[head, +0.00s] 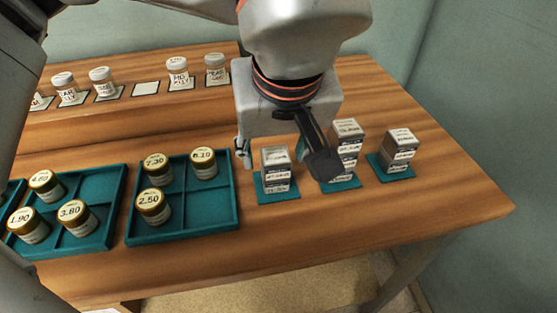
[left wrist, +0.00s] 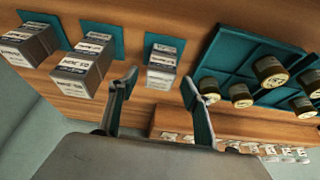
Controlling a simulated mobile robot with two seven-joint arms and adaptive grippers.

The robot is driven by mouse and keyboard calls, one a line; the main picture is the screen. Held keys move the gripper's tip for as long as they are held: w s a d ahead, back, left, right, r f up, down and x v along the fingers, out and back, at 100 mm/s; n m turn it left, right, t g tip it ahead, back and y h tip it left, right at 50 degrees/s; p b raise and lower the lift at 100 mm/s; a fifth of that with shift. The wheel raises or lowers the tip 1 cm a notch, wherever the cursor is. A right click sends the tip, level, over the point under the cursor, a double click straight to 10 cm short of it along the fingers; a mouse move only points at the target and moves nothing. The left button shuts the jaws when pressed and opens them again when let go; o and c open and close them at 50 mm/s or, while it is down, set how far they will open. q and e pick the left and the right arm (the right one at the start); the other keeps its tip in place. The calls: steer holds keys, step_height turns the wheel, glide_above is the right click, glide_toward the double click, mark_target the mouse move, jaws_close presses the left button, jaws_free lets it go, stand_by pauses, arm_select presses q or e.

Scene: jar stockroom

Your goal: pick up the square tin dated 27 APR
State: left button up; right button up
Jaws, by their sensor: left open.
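Square grey tins with white date labels stand stacked on teal mats: a left stack (head: 275,178), a tall middle stack (head: 348,157) and a right stack (head: 399,152). The labels are too small and blurred to tell which tin reads 27 APR. My left gripper (head: 283,160) is open and empty, its fingers spread around or just above the left stack; the exact height is unclear. In the left wrist view that stack (left wrist: 162,66) lies just beyond the gap between the fingers (left wrist: 160,84). One finger partly covers the middle stack in the head view. My right gripper is not in view.
Teal divided trays (head: 184,235) with gold-lidded round jars (head: 153,206) stand left of the tins. White-lidded jars (head: 178,72) stand on small mats along the back. Bare wood (head: 460,195) lies right of the stacks, up to the table edge.

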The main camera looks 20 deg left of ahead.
arm_select(q)
steer(key=shift+x, duration=0.85)
steer(key=shift+r, duration=0.15)
steer(key=c, duration=1.2)
